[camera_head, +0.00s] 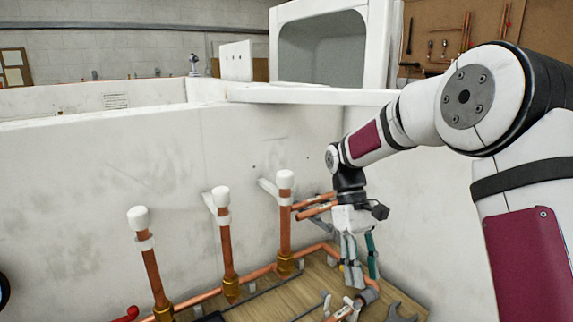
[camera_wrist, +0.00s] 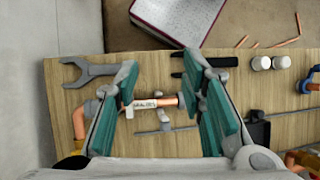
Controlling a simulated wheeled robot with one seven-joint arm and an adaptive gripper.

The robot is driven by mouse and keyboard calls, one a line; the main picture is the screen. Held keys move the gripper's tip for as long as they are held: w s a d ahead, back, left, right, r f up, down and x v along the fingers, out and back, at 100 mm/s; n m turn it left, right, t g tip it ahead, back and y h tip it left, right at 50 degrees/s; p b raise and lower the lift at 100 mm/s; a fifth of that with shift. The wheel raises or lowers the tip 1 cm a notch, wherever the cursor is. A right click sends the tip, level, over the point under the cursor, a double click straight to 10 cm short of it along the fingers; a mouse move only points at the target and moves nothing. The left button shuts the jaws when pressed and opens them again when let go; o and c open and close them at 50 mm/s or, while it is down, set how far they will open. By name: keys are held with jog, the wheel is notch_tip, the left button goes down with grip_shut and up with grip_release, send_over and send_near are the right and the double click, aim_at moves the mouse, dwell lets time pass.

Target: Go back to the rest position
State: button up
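My gripper (camera_head: 360,274) hangs from my arm at the right, fingers pointing down over the wooden board (camera_head: 255,308). In the wrist view my gripper (camera_wrist: 160,68) shows its two teal-padded fingers spread apart, with nothing visibly clamped between them. A short copper pipe piece with a white label (camera_wrist: 146,104) lies below, seen in the gap between the fingers. It looks apart from the pads, but the exact height is hard to judge.
Three upright copper pipes with white caps (camera_head: 226,240) stand left of my gripper, along the wall (camera_head: 100,170). A spanner (camera_wrist: 90,72) lies on the board. A white ledge (camera_head: 310,95) runs above.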

jog(key=s+d+r+m+t, duration=0.25)
jog(key=s+r+t, duration=0.25)
jog(key=s+r, duration=0.6)
jog(key=s+m+t+y, duration=0.1)
jog(key=s+m+t, duration=0.3)
jog(key=s, duration=0.8)
jog(key=shift+s+d+r+t+y, duration=0.3)
jog(key=shift+s+d+r+t, duration=0.15)
jog(key=shift+t, duration=0.35)
dwell(1.2)
